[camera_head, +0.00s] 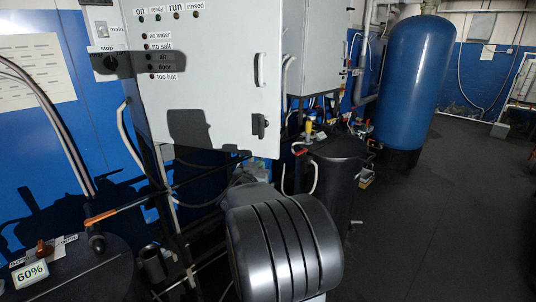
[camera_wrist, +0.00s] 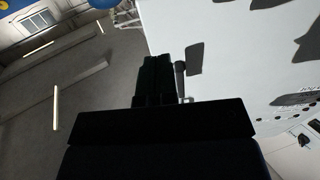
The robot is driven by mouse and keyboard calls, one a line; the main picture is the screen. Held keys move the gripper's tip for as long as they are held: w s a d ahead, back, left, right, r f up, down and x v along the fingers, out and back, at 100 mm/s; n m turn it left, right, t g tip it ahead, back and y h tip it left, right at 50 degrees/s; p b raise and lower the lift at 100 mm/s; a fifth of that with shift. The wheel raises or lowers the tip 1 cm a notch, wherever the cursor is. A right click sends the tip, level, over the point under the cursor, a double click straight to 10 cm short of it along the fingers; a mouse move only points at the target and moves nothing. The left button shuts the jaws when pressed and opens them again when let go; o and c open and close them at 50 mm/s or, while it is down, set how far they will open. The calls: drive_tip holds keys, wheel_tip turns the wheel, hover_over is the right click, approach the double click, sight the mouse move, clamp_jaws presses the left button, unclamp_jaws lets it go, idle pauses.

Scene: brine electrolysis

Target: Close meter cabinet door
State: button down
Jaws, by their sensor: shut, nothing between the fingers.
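A white cabinet door (camera_head: 210,85) with indicator lights and labels fills the upper left of the head view. It has a grey pull handle (camera_head: 261,70) and a dark latch (camera_head: 259,126) near its right edge. I cannot tell whether it stands ajar. The door's white face (camera_wrist: 230,50) also shows at the right of the wrist view. My gripper (camera_wrist: 156,60) is shut and empty, dark against the floor and the door's edge. A grey fitting (camera_wrist: 180,68) on the door is just right of the fingers; contact is unclear. My gripper is not visible in the head view.
A grey cabinet (camera_head: 315,45) hangs behind to the right. A dark tank (camera_head: 333,170) stands below it, and a tall blue tank (camera_head: 402,75) stands farther right. A black tank (camera_head: 85,275) is at the lower left. The floor (camera_head: 450,220) at right is clear.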

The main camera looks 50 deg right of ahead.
sight(270, 151)
drive_tip(key=p+x, duration=0.1)
drive_tip(key=x, duration=0.8)
drive_tip(key=shift+w+d+p, duration=0.15)
drive_tip(key=shift+d+p, duration=0.15)
drive_tip(key=shift+p, duration=0.05)
